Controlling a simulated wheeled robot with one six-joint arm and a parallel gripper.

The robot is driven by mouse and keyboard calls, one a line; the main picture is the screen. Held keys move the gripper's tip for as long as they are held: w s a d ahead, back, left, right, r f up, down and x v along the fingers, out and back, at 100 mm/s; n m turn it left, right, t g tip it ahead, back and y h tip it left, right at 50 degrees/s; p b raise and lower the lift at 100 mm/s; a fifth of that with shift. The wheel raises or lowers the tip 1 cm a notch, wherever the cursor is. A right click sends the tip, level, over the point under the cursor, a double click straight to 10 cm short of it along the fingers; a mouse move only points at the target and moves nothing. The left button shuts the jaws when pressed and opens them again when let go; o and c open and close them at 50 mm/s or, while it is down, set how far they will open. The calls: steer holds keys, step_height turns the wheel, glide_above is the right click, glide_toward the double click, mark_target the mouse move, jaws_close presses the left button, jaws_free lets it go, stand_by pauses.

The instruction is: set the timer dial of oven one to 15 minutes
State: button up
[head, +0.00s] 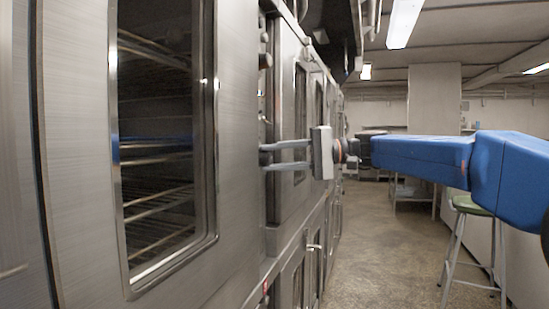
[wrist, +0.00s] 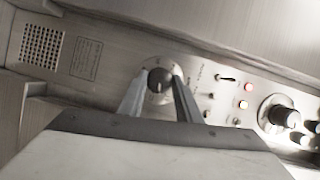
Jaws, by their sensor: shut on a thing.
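A small dark round dial (wrist: 160,80) with a pale mark on it sits on a metal control panel in the wrist view, on a lighter round scale plate. The scale's numbers are too small to read. My gripper (wrist: 157,84) has one finger on each side of this dial and is shut on it. In the head view my gripper (head: 266,157) reaches left to the panel strip beside the large oven door (head: 80,150); the dial is not clearly seen there. I cannot read which oven or setting this is.
On the panel right of the dial are a small toggle switch (wrist: 226,79), red lights (wrist: 248,87) and a larger knob (wrist: 279,114). A speaker-like grille (wrist: 42,46) and a label (wrist: 86,59) lie left. A green stool (head: 470,207) stands at right; the aisle floor (head: 385,245) is clear.

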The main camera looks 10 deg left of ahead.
steer(key=shift+a+f, duration=0.1)
steer(key=shift+f, duration=0.15)
stand_by(0.3)
steer(key=o, duration=1)
steer(key=shift+r, duration=0.1)
steer(key=shift+w+d, duration=0.1)
steer(key=shift+d, duration=0.25)
steer(key=v, duration=1.6)
steer(key=shift+d, duration=0.35)
